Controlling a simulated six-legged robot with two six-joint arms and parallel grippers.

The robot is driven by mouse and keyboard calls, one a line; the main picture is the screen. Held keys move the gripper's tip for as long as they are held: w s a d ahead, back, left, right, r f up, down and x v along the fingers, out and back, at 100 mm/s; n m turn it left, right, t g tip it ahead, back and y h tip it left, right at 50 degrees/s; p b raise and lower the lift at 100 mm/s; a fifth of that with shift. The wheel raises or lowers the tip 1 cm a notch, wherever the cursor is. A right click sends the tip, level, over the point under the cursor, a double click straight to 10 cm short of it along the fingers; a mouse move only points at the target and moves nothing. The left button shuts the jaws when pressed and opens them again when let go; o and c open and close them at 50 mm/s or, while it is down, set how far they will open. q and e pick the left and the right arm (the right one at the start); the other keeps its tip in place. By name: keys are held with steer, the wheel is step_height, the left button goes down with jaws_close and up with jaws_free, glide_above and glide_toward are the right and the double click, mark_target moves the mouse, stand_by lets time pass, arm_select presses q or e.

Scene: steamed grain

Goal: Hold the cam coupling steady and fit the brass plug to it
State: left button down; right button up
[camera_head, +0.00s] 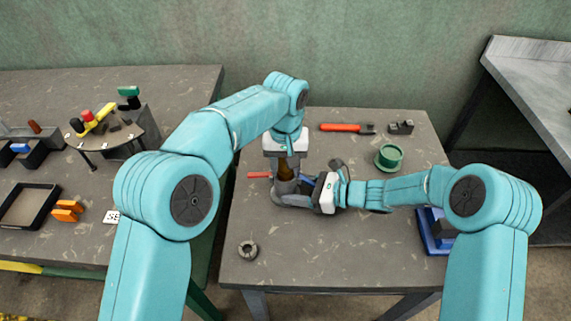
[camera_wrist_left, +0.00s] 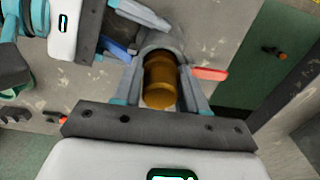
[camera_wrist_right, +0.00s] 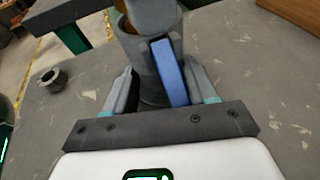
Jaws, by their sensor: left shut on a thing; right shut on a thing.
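The grey cam coupling (camera_wrist_right: 152,92) stands on the middle table with a blue lever (camera_wrist_right: 170,72) on its side. My right gripper (camera_wrist_right: 160,100) is shut on the coupling from the right, with one finger on each side. The brass plug (camera_wrist_left: 160,82) is in my left gripper (camera_wrist_left: 160,90), which is shut on it from above. The plug (camera_head: 286,171) is upright over the coupling, its lower end at the coupling's mouth. My left fingers partly hide it, and I cannot tell how deep it sits.
A red stick-like piece (camera_head: 259,175) lies beside the coupling. A grey ring (camera_head: 248,250), red-handled tool (camera_head: 347,128), green cup (camera_head: 389,157), dark block (camera_head: 401,127) and blue tray (camera_head: 430,242) are also on the table. The front middle is clear. Another cluttered table (camera_head: 80,248) stands left.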

arm_select(q)
steer(key=shift+r, duration=0.3)
steer(key=c, duration=0.5)
jaws_free()
arm_select(e)
steer(key=shift+r, duration=0.1)
arm_select(q)
step_height(320, 180, up, 12)
steer(key=shift+f, duration=0.1)
stand_by(0.3)
arm_select(e)
steer(key=o, duration=0.9)
steer(key=shift+c, duration=0.2)
